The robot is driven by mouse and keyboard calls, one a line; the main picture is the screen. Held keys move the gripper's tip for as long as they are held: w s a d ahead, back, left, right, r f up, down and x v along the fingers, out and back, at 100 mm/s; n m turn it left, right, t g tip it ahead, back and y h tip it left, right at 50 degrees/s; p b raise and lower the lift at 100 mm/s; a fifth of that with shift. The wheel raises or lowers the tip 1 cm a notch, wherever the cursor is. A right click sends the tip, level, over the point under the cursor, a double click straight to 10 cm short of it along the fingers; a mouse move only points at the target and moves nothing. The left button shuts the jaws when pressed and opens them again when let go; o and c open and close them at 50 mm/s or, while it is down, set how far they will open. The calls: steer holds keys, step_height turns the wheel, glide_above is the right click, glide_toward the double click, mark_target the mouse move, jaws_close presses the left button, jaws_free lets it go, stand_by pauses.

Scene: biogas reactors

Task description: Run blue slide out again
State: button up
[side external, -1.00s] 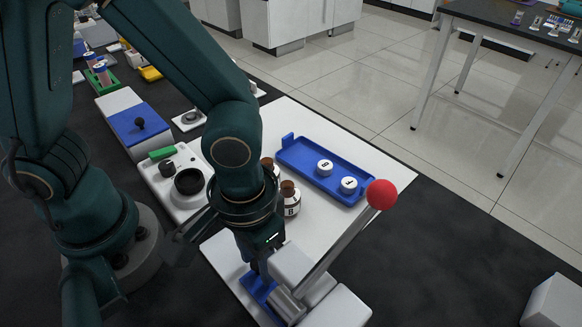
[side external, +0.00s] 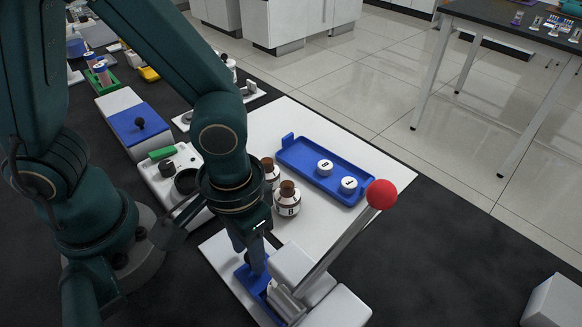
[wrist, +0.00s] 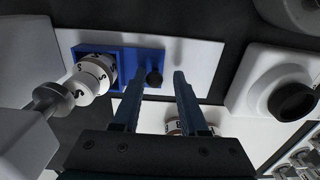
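The blue slide (side external: 244,277) lies on a white base plate beside the white press with a red-ball lever (side external: 381,194). In the wrist view the slide (wrist: 92,50) shows a dark knob (wrist: 153,78) at its right end. White pieces marked S (wrist: 88,80) are over its left end. My gripper (side external: 257,268) is low over the slide. In the wrist view its two fingers (wrist: 162,76) stand apart, with the knob showing between their tips. A gap shows at the right finger; contact with the knob cannot be told.
Brown-capped bottles (side external: 287,201) stand close behind my gripper. A blue tray (side external: 310,168) with two lettered white caps lies farther back. A white device with a dark round cup (side external: 187,181) is at left. Dark bench at right is mostly clear.

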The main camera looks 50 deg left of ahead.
steer(key=shift+a, duration=0.95)
steer(key=shift+a, duration=3)
steer(key=shift+d+r, duration=0.1)
steer(key=shift+d, duration=0.2)
step_height(320, 180, up, 7)
steer(key=shift+r, duration=0.2)
